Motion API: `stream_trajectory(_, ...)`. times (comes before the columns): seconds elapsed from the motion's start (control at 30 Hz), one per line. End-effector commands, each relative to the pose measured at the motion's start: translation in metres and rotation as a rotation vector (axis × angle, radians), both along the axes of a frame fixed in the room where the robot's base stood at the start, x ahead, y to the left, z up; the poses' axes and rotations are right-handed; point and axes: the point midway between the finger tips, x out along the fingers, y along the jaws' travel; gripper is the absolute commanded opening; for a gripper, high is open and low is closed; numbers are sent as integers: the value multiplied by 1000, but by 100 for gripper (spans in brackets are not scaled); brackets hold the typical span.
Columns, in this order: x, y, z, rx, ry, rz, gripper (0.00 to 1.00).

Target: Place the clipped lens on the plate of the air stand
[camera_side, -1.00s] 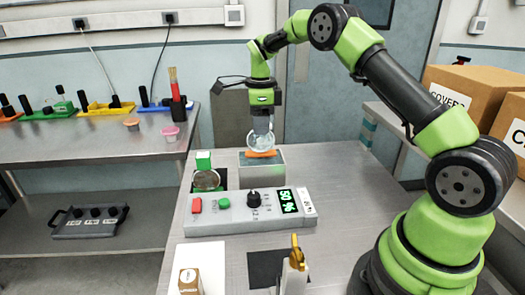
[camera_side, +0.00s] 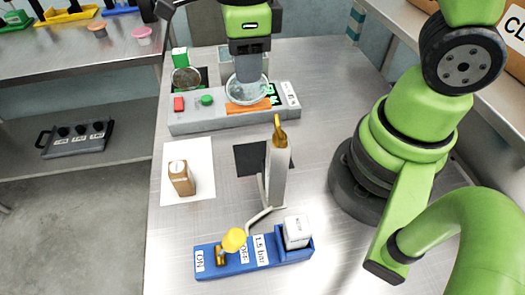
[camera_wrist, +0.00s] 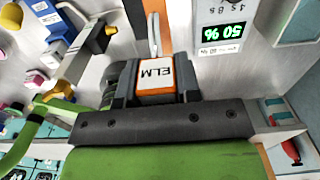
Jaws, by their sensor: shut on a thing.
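My gripper (camera_side: 248,72) points down and is shut on the clip of a clear round lens (camera_side: 243,92). An orange bar (camera_side: 249,107) shows at the lens's lower edge. The air stand (camera_side: 276,178), a pale post with a brass nozzle, stands nearer the camera. A dark square plate (camera_side: 248,158) lies beside it, partly hidden by the post.
The long grey control box (camera_side: 183,121) has red and green buttons. A second lens (camera_side: 187,79) with a green clip stands behind it. A wooden block (camera_side: 181,177) sits on a white sheet (camera_side: 200,150). A blue valve base (camera_side: 209,269) with yellow knob is in front.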

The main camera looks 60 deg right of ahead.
Motion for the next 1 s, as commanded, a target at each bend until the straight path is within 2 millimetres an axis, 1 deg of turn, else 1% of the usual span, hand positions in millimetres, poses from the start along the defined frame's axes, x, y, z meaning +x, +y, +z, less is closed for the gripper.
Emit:
stream_trajectory(0.03,-11,4,0,0,0,5,0)
stream_trajectory(0.1,-22,7,-1,1,0,3,0)
stream_trajectory(0.23,-33,9,-6,1,3,0,0)
stream_trajectory(0.3,-36,9,-14,0,6,0,0)
stream_trajectory(0.53,-37,9,-55,0,8,-2,0)
stream_trajectory(0.73,-35,9,-70,1,4,-1,0)
stream_trajectory(0.9,-36,9,-92,1,7,-3,0)
stream_trajectory(1.0,-36,9,-101,2,5,-1,0)
